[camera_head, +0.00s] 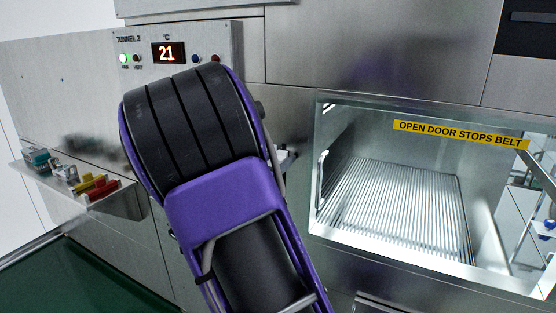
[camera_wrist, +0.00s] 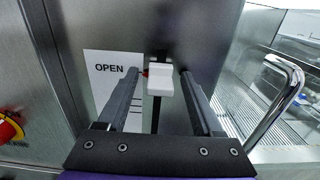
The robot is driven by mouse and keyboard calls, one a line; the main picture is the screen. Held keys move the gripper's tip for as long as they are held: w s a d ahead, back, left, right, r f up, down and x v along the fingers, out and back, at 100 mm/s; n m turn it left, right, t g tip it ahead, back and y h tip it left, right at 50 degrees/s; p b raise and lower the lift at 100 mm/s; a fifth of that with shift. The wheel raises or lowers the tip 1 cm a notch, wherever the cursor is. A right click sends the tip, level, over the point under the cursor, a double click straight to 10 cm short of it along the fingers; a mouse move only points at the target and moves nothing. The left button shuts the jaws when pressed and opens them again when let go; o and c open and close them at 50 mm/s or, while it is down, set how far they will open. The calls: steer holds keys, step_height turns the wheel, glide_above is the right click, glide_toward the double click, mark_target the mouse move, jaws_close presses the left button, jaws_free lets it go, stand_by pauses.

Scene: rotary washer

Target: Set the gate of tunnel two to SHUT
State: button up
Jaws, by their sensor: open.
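In the wrist view, a white block-shaped handle (camera_wrist: 160,82) sits on a dark upright stem against the steel front. A white label (camera_wrist: 103,70) reading OPEN is beside it on the left, with several short black marks lower down. The handle is near the top, about level with the word OPEN. My gripper (camera_wrist: 158,74) is open, with one finger on each side of the handle and a visible gap on both sides. In the head view my arm hides the gripper and most of this spot. The TUNNEL 2 panel (camera_head: 205,75) shows 21 and a lit green lamp.
An open chamber (camera_head: 400,205) with a ribbed floor is on the right, under a yellow sign (camera_head: 460,134). A curved metal bar (camera_wrist: 277,108) is right of my gripper. A red knob (camera_wrist: 10,128) is at left. A shelf (camera_head: 122,203) holds small items.

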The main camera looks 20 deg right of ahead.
jaws_close()
stand_by(0.4)
stand_by(1.1)
